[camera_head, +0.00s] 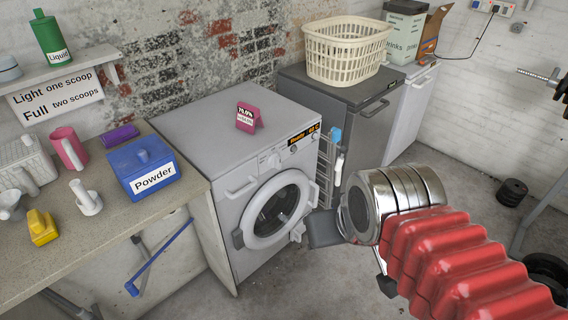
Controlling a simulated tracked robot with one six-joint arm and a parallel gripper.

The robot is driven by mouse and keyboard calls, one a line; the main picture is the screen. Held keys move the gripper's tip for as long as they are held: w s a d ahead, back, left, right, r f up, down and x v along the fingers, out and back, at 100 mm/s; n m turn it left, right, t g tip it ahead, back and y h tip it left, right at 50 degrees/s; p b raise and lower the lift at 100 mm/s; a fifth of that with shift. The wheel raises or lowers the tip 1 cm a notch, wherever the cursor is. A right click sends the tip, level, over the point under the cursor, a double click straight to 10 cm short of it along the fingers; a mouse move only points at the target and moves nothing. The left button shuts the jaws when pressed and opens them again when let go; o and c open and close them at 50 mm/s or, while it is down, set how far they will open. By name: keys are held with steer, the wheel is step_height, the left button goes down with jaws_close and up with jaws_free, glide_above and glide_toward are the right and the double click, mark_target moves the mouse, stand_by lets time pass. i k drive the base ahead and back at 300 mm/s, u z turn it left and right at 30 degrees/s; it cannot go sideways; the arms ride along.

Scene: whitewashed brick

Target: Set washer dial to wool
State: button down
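The washer (225,170) is a grey front-loader against the brick wall. Its dial (273,160) looks like a small round knob on the upper front panel, right of the drawer handle (241,188). A dark display (304,133) with orange text sits at the panel's upper right; its setting is too small to read surely. The round door (277,208) looks closed. My gripper (325,228) is at the end of the chrome wrist and red bellows arm, right of the washer and apart from the dial. Its fingers are partly hidden, so its opening is unclear.
A pink sign (249,118) stands on the washer. A grey appliance (345,108) with a laundry basket (347,50) stands to the right. The left counter (110,225) holds a blue Powder box (143,166), scoops and a pink mug. Floor before the washer is clear.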

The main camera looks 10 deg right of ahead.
mark_target(275, 160)
steer(key=u, duration=0.25)
steer(key=i, duration=0.7)
steer(key=u, duration=0.8)
